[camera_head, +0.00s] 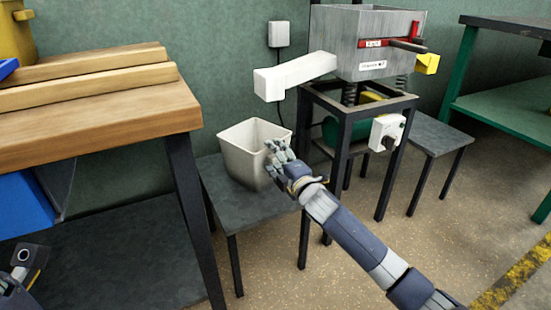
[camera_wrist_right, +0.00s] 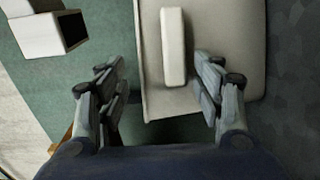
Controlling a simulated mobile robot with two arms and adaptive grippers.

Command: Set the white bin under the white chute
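The white bin (camera_head: 244,158) stands upright on a low dark table, left of and below the white chute (camera_head: 297,75). The chute slants down to the left from a grey metal hopper. My right gripper (camera_head: 279,158) is at the bin's right side, close to its rim. In the right wrist view its fingers (camera_wrist_right: 158,88) are spread wide, with a pale bar (camera_wrist_right: 173,45) on the bin (camera_wrist_right: 230,50) between them. Nothing is clamped; contact cannot be told. The chute's open end (camera_wrist_right: 75,30) shows at upper left there. Part of my left arm shows at the lower left; its fingers are unclear.
The low dark table (camera_head: 262,208) has bare room in front of the bin. A wooden workbench (camera_head: 100,122) stands to the left. The hopper's black-legged stand (camera_head: 343,150) is to the right, with another low table (camera_head: 437,136) beyond it.

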